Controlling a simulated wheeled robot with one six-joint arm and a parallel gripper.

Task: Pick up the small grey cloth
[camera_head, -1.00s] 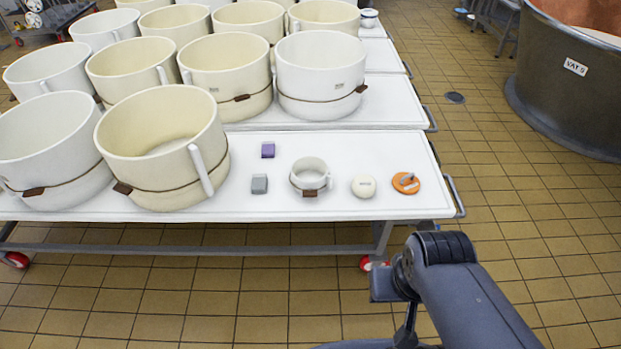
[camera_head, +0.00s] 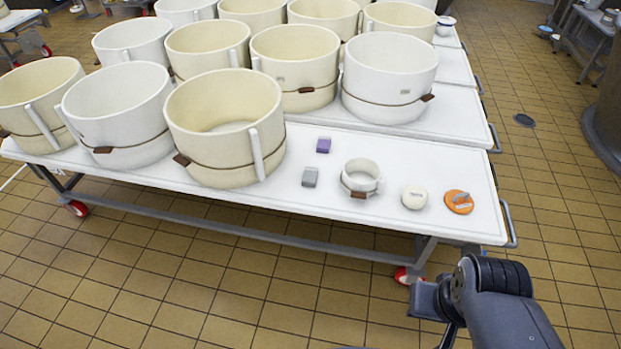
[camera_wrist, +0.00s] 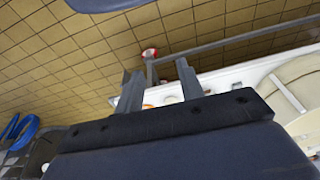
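The small grey cloth (camera_head: 310,177) looks like a small folded block. It lies flat on the white table top (camera_head: 395,235), near its front edge, right of a big cream vat and just in front of a purple block (camera_head: 323,145). Nothing touches it. My gripper (camera_wrist: 157,72) shows in the wrist view with its two fingers apart and nothing visible between them. In the head view only my arm shows, at the lower right, in front of the table; the fingers are out of sight there. I cannot make out the cloth in the wrist view.
Right of the cloth stand a small white pot (camera_head: 361,177), a round white piece (camera_head: 414,197) and an orange disc (camera_head: 459,203) with a grey item on it. Big vats (camera_head: 226,128) fill the table's left and back. The tiled floor in front is clear.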

